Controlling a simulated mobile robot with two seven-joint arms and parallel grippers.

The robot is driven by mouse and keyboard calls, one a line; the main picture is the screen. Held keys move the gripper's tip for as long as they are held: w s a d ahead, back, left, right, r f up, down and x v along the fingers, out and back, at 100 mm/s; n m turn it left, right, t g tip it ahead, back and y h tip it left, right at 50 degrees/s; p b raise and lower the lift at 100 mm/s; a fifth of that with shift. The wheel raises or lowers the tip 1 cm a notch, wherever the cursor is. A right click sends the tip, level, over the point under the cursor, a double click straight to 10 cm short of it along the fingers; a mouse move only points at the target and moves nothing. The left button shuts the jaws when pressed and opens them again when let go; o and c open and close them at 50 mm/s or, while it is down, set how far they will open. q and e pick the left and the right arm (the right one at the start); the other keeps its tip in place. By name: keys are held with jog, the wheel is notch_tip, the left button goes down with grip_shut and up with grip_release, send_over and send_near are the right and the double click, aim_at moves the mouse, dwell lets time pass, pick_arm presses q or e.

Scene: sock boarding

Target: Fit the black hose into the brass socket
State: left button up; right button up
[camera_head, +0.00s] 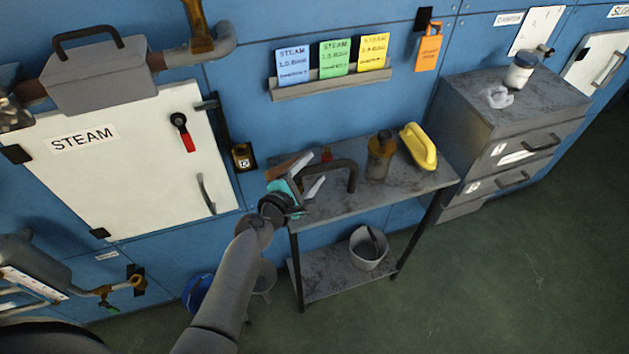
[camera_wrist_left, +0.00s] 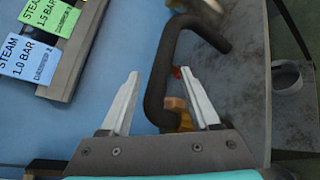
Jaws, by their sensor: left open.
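The black hose (camera_head: 345,163) is a dark, bent length lying at the left end of the narrow grey table. In the left wrist view the hose (camera_wrist_left: 155,95) runs between and beyond my fingers, with bends at both ends. My left gripper (camera_head: 317,170) is open, just left of the hose; its spread fingers (camera_wrist_left: 158,74) have the hose in line between them, and I cannot tell whether they touch it. A brass fitting (camera_head: 137,282) sits on the wall piping at lower left; I cannot tell whether it is the socket. My right gripper is out of view.
The table (camera_head: 400,190) also bears a brown bottle (camera_head: 380,155) and a yellow-handled brush (camera_head: 418,146). A bucket (camera_head: 369,249) stands on its lower shelf. A card rack (camera_head: 330,84) hangs above. A grey drawer cabinet (camera_head: 515,120) stands at right. The floor at right is clear.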

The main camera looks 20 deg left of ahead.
pick_arm(q)
jog(key=shift+w, duration=0.25)
grip_shut()
dwell(0.4)
